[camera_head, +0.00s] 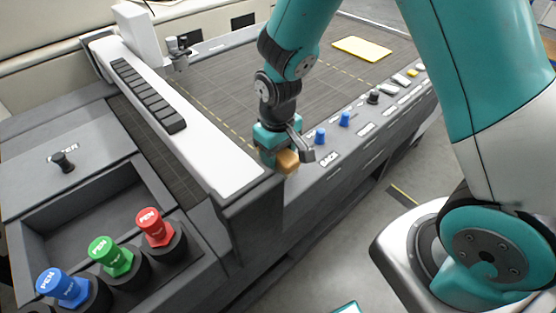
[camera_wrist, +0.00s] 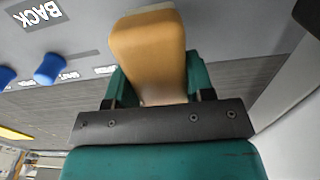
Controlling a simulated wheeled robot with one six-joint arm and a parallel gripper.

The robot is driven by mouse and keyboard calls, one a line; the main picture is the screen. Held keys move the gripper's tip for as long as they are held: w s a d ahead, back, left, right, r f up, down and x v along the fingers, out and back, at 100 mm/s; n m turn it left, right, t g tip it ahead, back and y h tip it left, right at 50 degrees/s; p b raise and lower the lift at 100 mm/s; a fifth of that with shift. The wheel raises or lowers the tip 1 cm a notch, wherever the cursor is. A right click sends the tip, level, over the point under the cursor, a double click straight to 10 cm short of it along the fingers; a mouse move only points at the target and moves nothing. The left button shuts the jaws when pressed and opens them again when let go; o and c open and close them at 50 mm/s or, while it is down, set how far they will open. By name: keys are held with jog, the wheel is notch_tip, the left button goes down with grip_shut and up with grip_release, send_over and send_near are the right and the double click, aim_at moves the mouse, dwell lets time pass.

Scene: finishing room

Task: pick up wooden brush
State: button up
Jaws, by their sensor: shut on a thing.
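The wooden brush (camera_head: 287,161) is a small orange-brown block at the near front corner of the grey machine, by the BACK label. In the wrist view the brush (camera_wrist: 148,50) is a tan, rounded wooden block that stands out from between the teal fingers. My gripper (camera_head: 278,152) is shut on it, with a finger on each side in the wrist view. The brush's far end is hidden between the fingers and behind the dark gripper plate. I cannot tell whether the brush touches the machine surface.
Blue knobs (camera_head: 345,119) and other controls line the machine's front edge right of my gripper. A white rail (camera_head: 215,160) lies to the left. Blue, green and red pens (camera_head: 155,226) stand in holders at lower left. A yellow sheet (camera_head: 361,49) lies on the dark bed.

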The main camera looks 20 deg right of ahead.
notch_tip(320, 180, up, 17)
jog(key=b, duration=0.1)
jog(key=shift+r, duration=0.15)
